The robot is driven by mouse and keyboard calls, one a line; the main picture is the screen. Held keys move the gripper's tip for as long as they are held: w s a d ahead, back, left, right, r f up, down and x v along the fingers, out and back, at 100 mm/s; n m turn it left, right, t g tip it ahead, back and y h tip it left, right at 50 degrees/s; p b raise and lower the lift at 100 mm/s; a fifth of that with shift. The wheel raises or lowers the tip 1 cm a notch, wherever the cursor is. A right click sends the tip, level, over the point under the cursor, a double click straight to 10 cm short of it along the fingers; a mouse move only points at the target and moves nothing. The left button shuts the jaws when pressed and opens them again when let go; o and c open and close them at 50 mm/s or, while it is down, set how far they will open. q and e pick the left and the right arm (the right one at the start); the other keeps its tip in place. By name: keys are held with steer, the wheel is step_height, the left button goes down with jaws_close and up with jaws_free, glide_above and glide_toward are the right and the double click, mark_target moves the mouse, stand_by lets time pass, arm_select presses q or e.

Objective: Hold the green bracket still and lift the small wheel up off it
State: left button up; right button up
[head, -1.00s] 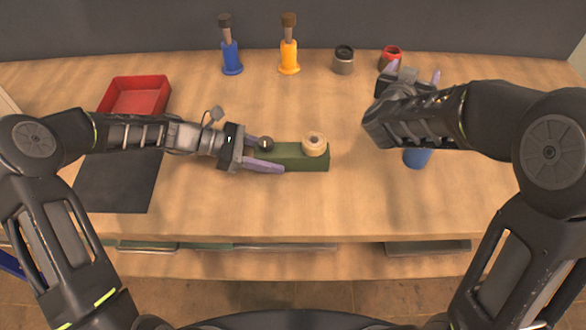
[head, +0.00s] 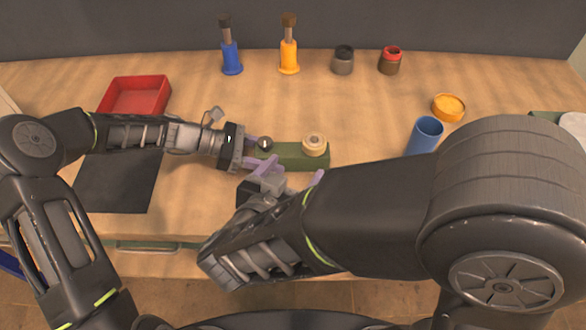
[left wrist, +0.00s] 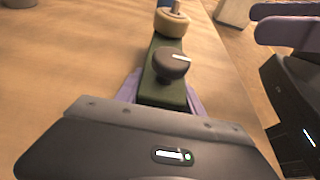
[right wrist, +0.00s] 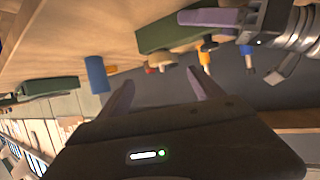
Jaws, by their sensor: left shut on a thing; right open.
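The green bracket (head: 300,160) lies flat on the table. The small wheel (head: 314,145), cream and round, sits on its right end, and a dark knob (head: 265,144) stands on its left end. My left gripper (head: 258,150) is shut on the bracket's left end; in the left wrist view its purple fingers (left wrist: 163,95) lie on either side of the bracket (left wrist: 160,80), with the wheel (left wrist: 172,22) beyond the knob (left wrist: 172,65). My right gripper (head: 292,172) is open and empty, just in front of the bracket. The bracket also shows in the right wrist view (right wrist: 165,35).
A red tray (head: 135,96) and a dark mat (head: 117,180) lie at the left. Blue and orange tools (head: 231,58) and two small jars (head: 343,60) stand at the back. A blue cup (head: 425,135) and an orange lid (head: 448,107) are at the right.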

mark_target(310, 147)
steer(key=x, duration=1.2)
steer(key=shift+w+d, duration=0.1)
steer(key=shift+c, duration=0.2)
jaws_close()
steer(key=shift+r, duration=0.1)
stand_by(0.5)
steer(key=shift+r, duration=3.3)
arm_select(q)
steer(key=o, duration=1.3)
